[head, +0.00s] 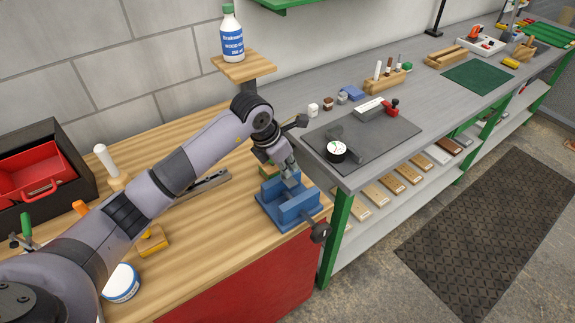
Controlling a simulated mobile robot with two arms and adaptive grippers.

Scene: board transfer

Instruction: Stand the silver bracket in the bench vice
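The blue bench vice (287,208) stands at the right front corner of the wooden bench, with a dark handle at its front right. My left gripper (286,170) points down at the vice from above and behind, with its tip close to the jaws. A small grey, metallic-looking piece shows at the fingertips by the jaws. It may be the silver bracket, but it is too small and covered to tell it from the fingers. Whether the fingers are open or shut is not clear. My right gripper is out of view.
A long dark and grey tool (208,184) lies on the bench behind my forearm. A white bottle (231,38) stands on a small wooden shelf (243,69). A red toolbox (38,172) is at left. A grey workbench (440,106) with a dark mat (385,133) adjoins at right.

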